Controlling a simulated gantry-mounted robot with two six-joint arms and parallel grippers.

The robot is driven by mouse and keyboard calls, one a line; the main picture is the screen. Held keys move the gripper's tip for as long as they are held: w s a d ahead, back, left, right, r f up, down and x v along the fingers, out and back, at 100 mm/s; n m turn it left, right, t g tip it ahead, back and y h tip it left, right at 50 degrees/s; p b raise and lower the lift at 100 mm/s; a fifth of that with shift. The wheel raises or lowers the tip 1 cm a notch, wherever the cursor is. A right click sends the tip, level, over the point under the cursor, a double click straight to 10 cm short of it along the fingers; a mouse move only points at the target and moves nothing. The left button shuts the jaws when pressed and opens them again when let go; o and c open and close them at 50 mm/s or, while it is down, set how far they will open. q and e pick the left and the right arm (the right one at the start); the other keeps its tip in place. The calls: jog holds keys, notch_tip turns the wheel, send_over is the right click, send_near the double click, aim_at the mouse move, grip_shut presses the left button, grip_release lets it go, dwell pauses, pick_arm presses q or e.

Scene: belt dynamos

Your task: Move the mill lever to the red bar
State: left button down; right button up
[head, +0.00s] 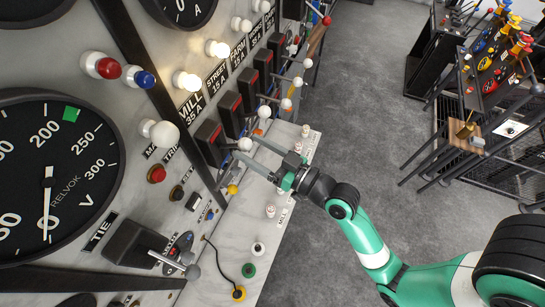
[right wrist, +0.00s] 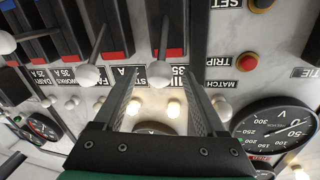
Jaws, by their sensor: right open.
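The mill breaker (head: 209,143) is a black block under the "MILL 35 A" label (head: 191,107), with a red bar (head: 215,133) on its face. Its lever is a thin grey rod ending in a white ball (head: 245,144). In the right wrist view the lever ball (right wrist: 159,70) shows between the fingers, with a red bar (right wrist: 174,53) beside the rod. My right gripper (head: 247,148) is open, its fingers reaching toward the panel on either side of the ball. It also shows in the right wrist view (right wrist: 160,85). I cannot tell whether a finger touches the ball. My left gripper is not in view.
More breakers with similar white-ball levers, such as the neighbouring one (head: 230,114), stand close along the panel. Lit lamps (head: 187,81) and a large voltmeter (head: 55,175) are on the panel. A pale ledge (head: 228,264) lies below. Open floor (head: 365,75) is to the right.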

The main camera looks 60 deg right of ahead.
jog(key=s, duration=0.9)
jog(key=shift+a, duration=0.2)
